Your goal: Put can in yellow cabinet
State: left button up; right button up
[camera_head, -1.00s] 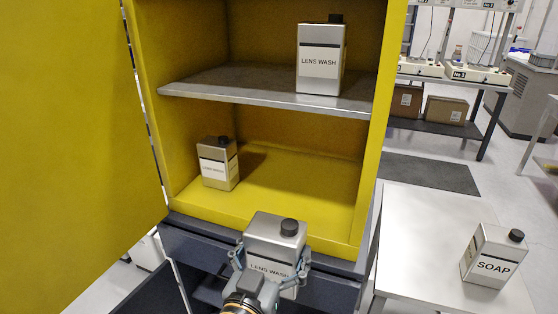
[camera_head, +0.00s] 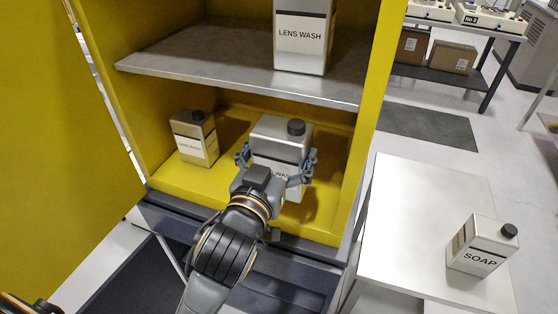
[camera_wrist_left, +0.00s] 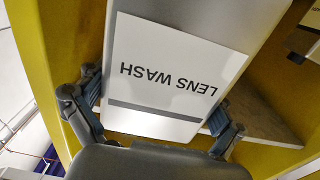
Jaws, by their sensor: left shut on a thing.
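The yellow cabinet (camera_head: 366,120) stands with its door (camera_head: 50,150) open to the left. My left gripper (camera_head: 277,160) is shut on a silver lens wash can (camera_head: 268,130) with a black cap, its fingers on both sides. The can is upright in the opening of the lower compartment, under the grey shelf. Whether its base touches the cabinet floor is hidden by the gripper. In the left wrist view, the can's label (camera_wrist_left: 165,75) appears upside down between the fingers. My right gripper is not in view.
A smaller can (camera_head: 194,140) stands at the left of the lower compartment. A large lens wash can (camera_head: 303,40) stands on the shelf (camera_head: 220,62). A soap can (camera_head: 480,245) is on the white table (camera_head: 405,220) at right. Dark drawers sit below the cabinet opening.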

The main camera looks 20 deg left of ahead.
pick_arm(q)
jog(key=w+a+f, duration=0.3)
jog(key=w+f, duration=0.8)
jog(key=shift+a+f+p, duration=0.15)
jog(key=shift+f+p, duration=0.15)
jog(key=shift+p, duration=0.15)
jog(key=shift+f, duration=0.1)
jog(key=o, duration=1.5)
jog(key=shift+f, duration=0.25)
jog(key=shift+c, duration=0.2)
jog(key=s+b, duration=0.2)
jog(key=s, duration=1)
jog(key=shift+a+r, duration=0.2)
jog(key=shift+r, duration=0.05)
